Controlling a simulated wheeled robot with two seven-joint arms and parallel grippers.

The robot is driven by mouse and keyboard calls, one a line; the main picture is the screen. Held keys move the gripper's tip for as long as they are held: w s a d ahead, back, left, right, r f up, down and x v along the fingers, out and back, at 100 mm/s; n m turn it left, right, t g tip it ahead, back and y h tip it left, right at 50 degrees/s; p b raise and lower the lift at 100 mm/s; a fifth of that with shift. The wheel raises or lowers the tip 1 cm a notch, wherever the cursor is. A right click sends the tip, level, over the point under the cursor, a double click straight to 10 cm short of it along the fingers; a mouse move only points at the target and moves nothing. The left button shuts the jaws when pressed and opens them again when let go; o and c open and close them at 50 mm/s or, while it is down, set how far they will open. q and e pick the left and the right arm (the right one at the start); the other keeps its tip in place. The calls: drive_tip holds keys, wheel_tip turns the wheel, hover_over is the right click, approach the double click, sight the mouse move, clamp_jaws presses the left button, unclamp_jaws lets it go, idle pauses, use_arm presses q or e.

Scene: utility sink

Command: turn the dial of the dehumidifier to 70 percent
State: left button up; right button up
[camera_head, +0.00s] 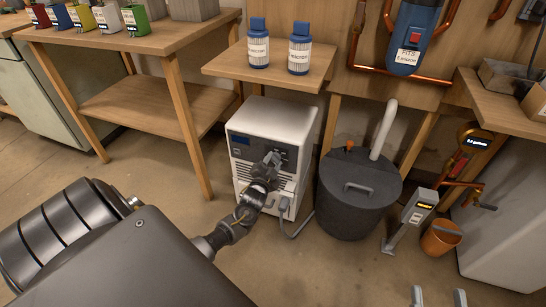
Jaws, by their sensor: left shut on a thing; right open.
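The dehumidifier (255,117) is a white box on the floor below a small wooden shelf, with a dark panel on its upper front. A small blue display (240,140) is lit on the panel's left, too small to read. My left gripper (272,158) is at the right part of that panel, shut on the dial. The dial itself is mostly hidden behind the fingers, and its setting cannot be read. Two grey fingertips of my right gripper (439,297) show at the bottom edge, apart and empty, far from the dehumidifier.
A dark lidded bin (358,190) with a pale pipe stands just right of the dehumidifier. Two blue-capped bottles (299,50) stand on the shelf above. A copper bucket (441,238) and grey pedal-like post (411,215) are further right. The floor in front is clear.

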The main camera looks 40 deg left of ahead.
use_arm(q)
drive_tip(key=shift+m+p, duration=0.6)
drive_tip(key=shift+m, duration=0.9)
use_arm(e)
drive_tip(key=w+d+f+m+g+h, duration=0.1)
drive_tip(key=d+f+g+h, duration=0.2)
drive_tip(key=f, duration=0.4)
drive_tip(key=shift+w+d+m+g+h, duration=0.3)
drive_tip(key=shift+d+h, duration=0.05)
drive_tip(key=shift+h, duration=0.35)
use_arm(q)
drive_tip(key=o, duration=1)
use_arm(e)
drive_tip(key=shift+r, duration=0.1)
